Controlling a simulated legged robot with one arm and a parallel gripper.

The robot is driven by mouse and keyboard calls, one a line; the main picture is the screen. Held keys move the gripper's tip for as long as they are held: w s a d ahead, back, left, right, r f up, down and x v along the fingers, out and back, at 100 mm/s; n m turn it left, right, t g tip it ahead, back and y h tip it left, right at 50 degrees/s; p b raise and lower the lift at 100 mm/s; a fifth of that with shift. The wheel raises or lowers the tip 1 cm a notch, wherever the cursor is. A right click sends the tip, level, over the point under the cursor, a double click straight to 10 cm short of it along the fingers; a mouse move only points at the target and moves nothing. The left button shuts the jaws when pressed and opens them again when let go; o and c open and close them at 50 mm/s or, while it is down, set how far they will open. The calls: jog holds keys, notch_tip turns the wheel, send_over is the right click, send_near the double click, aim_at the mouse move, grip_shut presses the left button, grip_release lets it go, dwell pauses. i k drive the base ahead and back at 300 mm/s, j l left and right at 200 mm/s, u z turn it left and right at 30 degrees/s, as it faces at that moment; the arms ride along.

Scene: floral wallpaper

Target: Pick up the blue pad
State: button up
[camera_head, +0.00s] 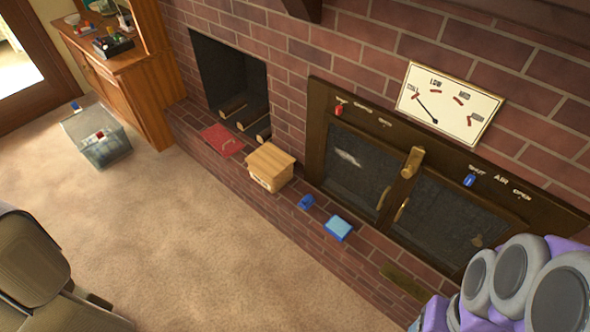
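A light-blue, flat, block-like item (338,228), which looks like the blue pad, lies on the brick hearth ledge (262,212) in front of the fireplace doors. A smaller, darker blue object (306,202) lies just to its left on the same ledge; its exact shape is too small to tell. Purple and grey links of my arm fill the lower right corner, to the right of the light-blue item and apart from it in the picture. My gripper's fingers do not show.
A wooden box (270,167) and a red flat item (222,140) sit farther left on the hearth. A clear bin (97,138) stands on the carpet by a wooden cabinet (128,88). A chair (30,262) is at lower left. The carpet (200,235) before the hearth is clear.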

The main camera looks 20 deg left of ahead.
aim_at(307, 201)
jog(key=u, duration=1)
